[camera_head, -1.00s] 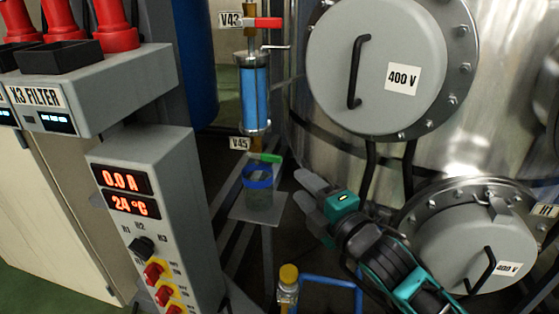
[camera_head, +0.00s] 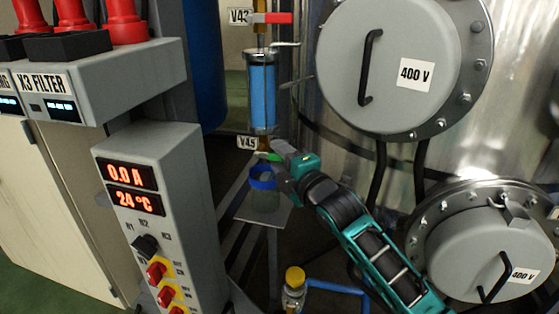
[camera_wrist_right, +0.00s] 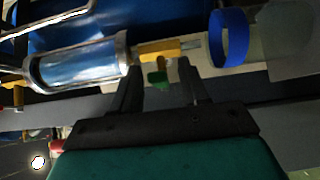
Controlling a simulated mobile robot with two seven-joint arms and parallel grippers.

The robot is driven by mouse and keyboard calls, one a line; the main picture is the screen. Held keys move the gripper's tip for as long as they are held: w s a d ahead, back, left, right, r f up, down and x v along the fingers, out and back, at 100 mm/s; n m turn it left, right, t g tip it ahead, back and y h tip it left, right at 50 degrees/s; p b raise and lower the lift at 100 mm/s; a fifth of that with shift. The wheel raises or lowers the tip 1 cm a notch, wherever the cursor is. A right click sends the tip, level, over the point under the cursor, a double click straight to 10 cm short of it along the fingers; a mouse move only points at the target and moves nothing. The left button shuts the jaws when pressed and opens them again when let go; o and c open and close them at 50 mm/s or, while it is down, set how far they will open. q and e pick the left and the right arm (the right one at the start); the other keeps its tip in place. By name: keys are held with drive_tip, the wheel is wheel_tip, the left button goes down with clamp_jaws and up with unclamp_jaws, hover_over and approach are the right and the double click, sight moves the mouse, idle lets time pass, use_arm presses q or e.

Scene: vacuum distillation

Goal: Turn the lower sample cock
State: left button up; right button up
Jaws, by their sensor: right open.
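The lower sample cock has a green handle (camera_head: 267,156) by the V45 label (camera_head: 247,142), under the blue-filled sight glass (camera_head: 262,95). My right gripper (camera_head: 277,163) is open at the cock, reaching in from the right. In the right wrist view, the green handle (camera_wrist_right: 157,79) shows between the two spread fingers, closer to the left one, by the brass cock body (camera_wrist_right: 157,49). I cannot tell whether a finger touches it. My left gripper is not in view.
A blue-rimmed glass jar (camera_head: 263,178) stands on a small shelf (camera_head: 254,216) just below the cock. The upper cock V43 has a red handle (camera_head: 272,18). A grey control box (camera_head: 150,190) is at left, and the steel tank (camera_head: 510,130) is at right.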

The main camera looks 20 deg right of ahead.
drive_tip(key=shift+w, duration=0.3)
drive_tip(key=shift+c, duration=0.3)
clamp_jaws()
